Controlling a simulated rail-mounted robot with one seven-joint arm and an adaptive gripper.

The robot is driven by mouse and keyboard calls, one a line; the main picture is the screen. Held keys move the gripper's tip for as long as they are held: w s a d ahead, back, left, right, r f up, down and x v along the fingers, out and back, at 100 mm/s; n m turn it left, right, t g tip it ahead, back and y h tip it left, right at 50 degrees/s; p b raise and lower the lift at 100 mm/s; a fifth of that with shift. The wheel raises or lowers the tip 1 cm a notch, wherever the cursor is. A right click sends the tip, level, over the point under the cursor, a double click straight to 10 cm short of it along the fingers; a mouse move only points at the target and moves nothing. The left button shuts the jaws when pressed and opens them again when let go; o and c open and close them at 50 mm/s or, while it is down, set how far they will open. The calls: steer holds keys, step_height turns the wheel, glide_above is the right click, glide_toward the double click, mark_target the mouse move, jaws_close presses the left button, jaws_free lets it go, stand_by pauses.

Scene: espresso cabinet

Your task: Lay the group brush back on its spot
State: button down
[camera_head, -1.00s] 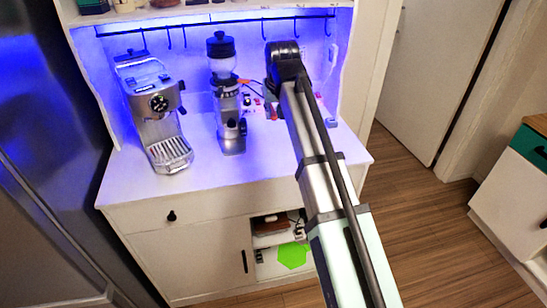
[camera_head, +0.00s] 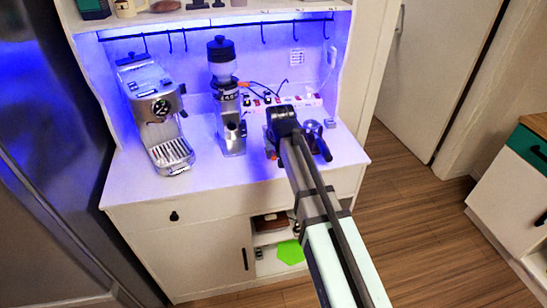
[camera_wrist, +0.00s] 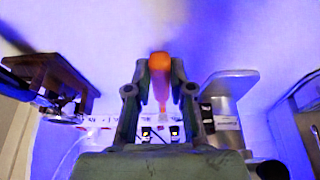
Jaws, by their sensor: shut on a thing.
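My gripper (camera_wrist: 160,64) is shut on the group brush (camera_wrist: 160,84), which shows as an orange piece between the fingers in the wrist view. White counter surface lies beyond the fingertips. The gap between brush and counter cannot be judged. In the head view my arm's dark end is over the right part of the counter (camera_head: 205,177) and hides the gripper and brush. The brush's spot cannot be made out.
A portafilter (camera_head: 322,147) lies right of my arm; a brown wooden stand (camera_wrist: 52,78) shows in the wrist view. The grinder (camera_head: 229,105) and espresso machine (camera_head: 155,115) stand left. A power strip (camera_head: 285,103) with cables is behind. Hooks hang above.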

steer(key=shift+f, duration=1.3)
steer(key=shift+f, duration=0.15)
steer(key=c, duration=1)
jaws_free()
steer(key=b+v, duration=0.2)
steer(key=v, duration=1)
